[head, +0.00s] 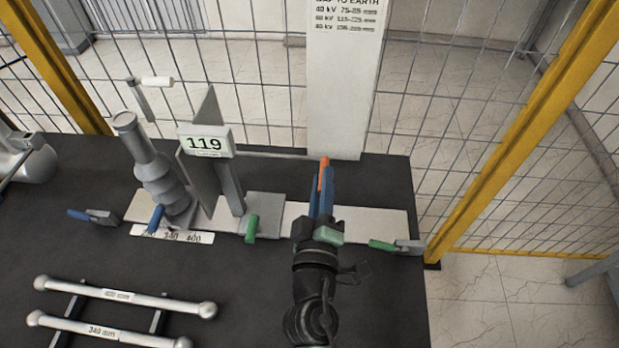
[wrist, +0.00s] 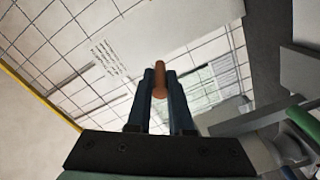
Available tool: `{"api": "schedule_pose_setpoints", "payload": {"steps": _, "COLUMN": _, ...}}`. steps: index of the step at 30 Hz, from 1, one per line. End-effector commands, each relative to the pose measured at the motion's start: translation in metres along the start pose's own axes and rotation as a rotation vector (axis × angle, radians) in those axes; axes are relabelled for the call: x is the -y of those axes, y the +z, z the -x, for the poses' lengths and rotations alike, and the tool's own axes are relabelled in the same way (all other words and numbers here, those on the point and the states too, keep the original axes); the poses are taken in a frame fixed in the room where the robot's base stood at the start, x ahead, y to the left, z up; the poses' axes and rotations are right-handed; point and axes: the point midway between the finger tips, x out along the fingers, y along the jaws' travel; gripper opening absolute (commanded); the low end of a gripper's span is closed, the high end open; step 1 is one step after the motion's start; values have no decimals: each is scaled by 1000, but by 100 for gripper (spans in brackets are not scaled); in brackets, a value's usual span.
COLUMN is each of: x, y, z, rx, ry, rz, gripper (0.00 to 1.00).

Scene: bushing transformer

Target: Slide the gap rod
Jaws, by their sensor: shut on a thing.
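The gap rod (head: 275,155) is a thin, light, level bar running right from behind a grey upright plate. At its right end is an orange handle (head: 324,172), which shows in the wrist view (wrist: 160,82) between two blue fingers. My gripper (head: 323,188) is shut on this orange handle, over the right part of the pale base plate (head: 380,222). A white display reading 119 (head: 206,142) stands in front of the grey plate. The far end of the rod is hidden behind the display and plate.
A grey ribbed bushing (head: 162,180) stands at left on the base. Clamps with a blue (head: 156,217) and green handle (head: 252,228) are nearby. Two ball-ended rods (head: 125,297) lie front left. A white placard (head: 345,80) and mesh fence stand behind.

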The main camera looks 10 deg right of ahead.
Motion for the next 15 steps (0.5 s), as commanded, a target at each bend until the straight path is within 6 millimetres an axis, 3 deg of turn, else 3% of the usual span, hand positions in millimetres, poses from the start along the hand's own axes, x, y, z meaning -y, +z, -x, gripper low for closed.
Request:
{"api": "schedule_pose_setpoints", "payload": {"steps": 4, "x": 0, "y": 0, "z": 0, "rx": 2, "ry": 1, "rz": 0, "gripper": 0}}
{"api": "schedule_pose_setpoints", "payload": {"steps": 5, "x": 0, "y": 0, "z": 0, "rx": 2, "ry": 1, "rz": 0, "gripper": 25}}
{"api": "schedule_pose_setpoints", "payload": {"steps": 9, "x": 0, "y": 0, "z": 0, "rx": 1, "ry": 1, "rz": 0, "gripper": 50}}
{"api": "schedule_pose_setpoints", "payload": {"steps": 15, "x": 0, "y": 0, "z": 0, "rx": 1, "ry": 0, "rz": 0, "gripper": 50}}
